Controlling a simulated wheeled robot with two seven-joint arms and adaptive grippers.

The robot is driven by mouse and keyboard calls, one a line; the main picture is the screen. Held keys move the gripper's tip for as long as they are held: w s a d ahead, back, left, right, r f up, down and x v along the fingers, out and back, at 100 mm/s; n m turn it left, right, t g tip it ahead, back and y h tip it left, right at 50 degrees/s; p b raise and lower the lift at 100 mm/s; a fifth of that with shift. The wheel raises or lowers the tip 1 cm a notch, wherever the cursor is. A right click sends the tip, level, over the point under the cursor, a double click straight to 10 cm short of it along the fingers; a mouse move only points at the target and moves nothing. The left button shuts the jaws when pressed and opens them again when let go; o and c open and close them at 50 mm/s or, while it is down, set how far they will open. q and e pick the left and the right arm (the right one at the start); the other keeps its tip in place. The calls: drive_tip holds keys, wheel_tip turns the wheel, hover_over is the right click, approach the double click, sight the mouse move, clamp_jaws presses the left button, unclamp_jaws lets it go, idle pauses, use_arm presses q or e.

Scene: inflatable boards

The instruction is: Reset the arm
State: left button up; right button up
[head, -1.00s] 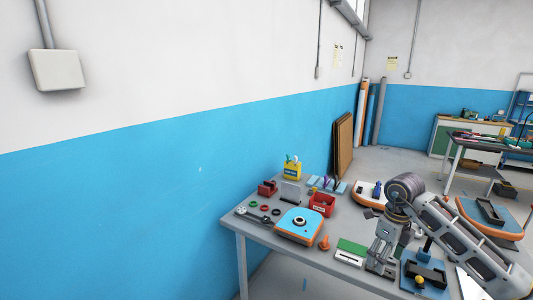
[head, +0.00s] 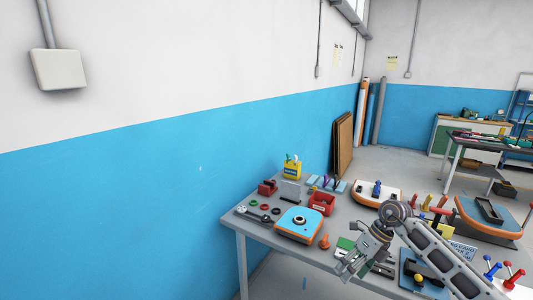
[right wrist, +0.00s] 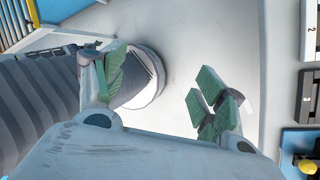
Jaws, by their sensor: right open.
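My right gripper (head: 350,266) hangs over the front edge of the grey worktable (head: 262,232), tilted down to the left. In the right wrist view it (right wrist: 158,92) shows its green-padded fingers spread apart with nothing between them. My right arm comes in from the lower right. My left gripper is not in view.
On the table are an orange and blue board piece (head: 298,224), a red bin (head: 322,203), a yellow holder (head: 292,170) and an orange valve-like piece (head: 324,242). A blue tray (head: 408,272) lies beside my right arm. A blue wall stands behind.

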drive_tip(key=w+a+f+m+t+y, duration=0.3)
drive_tip(key=a+f+m+y, duration=0.2)
drive_tip(key=f, duration=0.2)
drive_tip(key=w+a+f+m+t+y, duration=0.2)
drive_tip(key=a+f+m+t+y, duration=0.15)
drive_tip(key=f+m, duration=0.25)
drive_tip(key=s+d+f+m+t+h, duration=0.25)
drive_tip(key=f+m, duration=0.35)
drive_tip(key=f, duration=0.3)
drive_tip(key=s+d+f+m+t+h, duration=0.25)
drive_tip(key=f+m, duration=0.25)
drive_tip(key=f, duration=0.4)
drive_tip(key=s+d+f+m+t+h, duration=0.1)
drive_tip(key=s+d+f+m+h, duration=0.2)
drive_tip(key=f+m, duration=0.45)
drive_tip(key=s+d+f+m+g+h, duration=0.2)
drive_tip(key=s+f, duration=0.7)
drive_tip(key=s+d+f+m+g+h, duration=0.2)
drive_tip(key=s+f+m+h, duration=0.1)
drive_tip(key=s+f, duration=0.6)
drive_tip(key=s+a+f+m+g, duration=0.1)
drive_tip(key=s+f+m+g, duration=0.1)
drive_tip(key=s, duration=1.2)
drive_tip(key=s+a+f+m+g, duration=0.2)
drive_tip(key=s+f+g, duration=0.3)
drive_tip(key=s, duration=0.9)
drive_tip(key=shift+s+f+m+h, duration=0.15)
drive_tip(key=shift+f+m+h, duration=0.2)
drive_tip(key=shift+f, duration=0.6)
